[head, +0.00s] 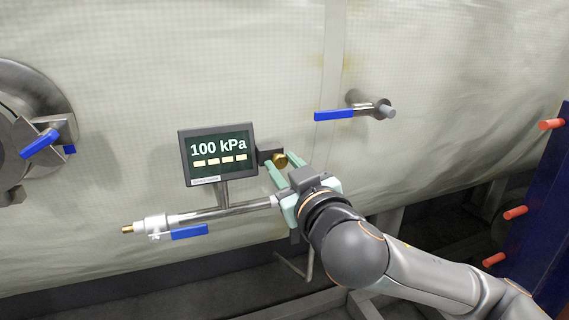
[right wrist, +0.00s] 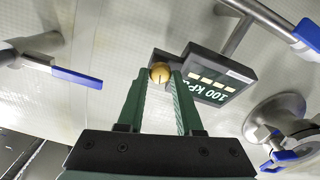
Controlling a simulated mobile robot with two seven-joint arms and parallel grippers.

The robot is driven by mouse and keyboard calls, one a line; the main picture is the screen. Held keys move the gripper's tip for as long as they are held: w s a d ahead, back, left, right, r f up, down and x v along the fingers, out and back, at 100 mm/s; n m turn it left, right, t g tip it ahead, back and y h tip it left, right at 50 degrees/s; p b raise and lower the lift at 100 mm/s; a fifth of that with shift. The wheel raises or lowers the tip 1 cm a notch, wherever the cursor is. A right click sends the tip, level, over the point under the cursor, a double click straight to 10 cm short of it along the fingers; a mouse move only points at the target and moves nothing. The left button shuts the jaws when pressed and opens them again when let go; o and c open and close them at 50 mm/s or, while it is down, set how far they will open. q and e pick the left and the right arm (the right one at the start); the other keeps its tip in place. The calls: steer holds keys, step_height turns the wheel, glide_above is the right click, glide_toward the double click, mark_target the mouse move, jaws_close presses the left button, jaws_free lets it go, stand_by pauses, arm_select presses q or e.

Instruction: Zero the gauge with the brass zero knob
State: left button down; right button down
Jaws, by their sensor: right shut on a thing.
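The gauge (head: 218,153) is a dark square display on a pipe stand in front of the pale wall. It reads 100 kPa above a row of yellow bars. It also shows, upside down, in the right wrist view (right wrist: 216,76). The brass zero knob (head: 280,160) sits on a dark block at the gauge's right side. In the right wrist view the round knob (right wrist: 160,72) lies between the fingertips. My right gripper (head: 281,163), with green fingers, is shut on the knob. My left gripper is not in view.
A pipe with a blue-handled valve (head: 189,232) runs below the gauge. Another blue-handled valve (head: 335,115) juts from the wall at upper right. A round flange (head: 38,95) with a blue handle is at far left. A blue panel with red pegs (head: 515,213) stands at right.

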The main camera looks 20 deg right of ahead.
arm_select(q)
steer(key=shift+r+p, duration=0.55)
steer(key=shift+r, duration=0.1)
arm_select(e)
steer(key=shift+n, duration=1.2)
steer(key=c, duration=0.6)
jaws_free()
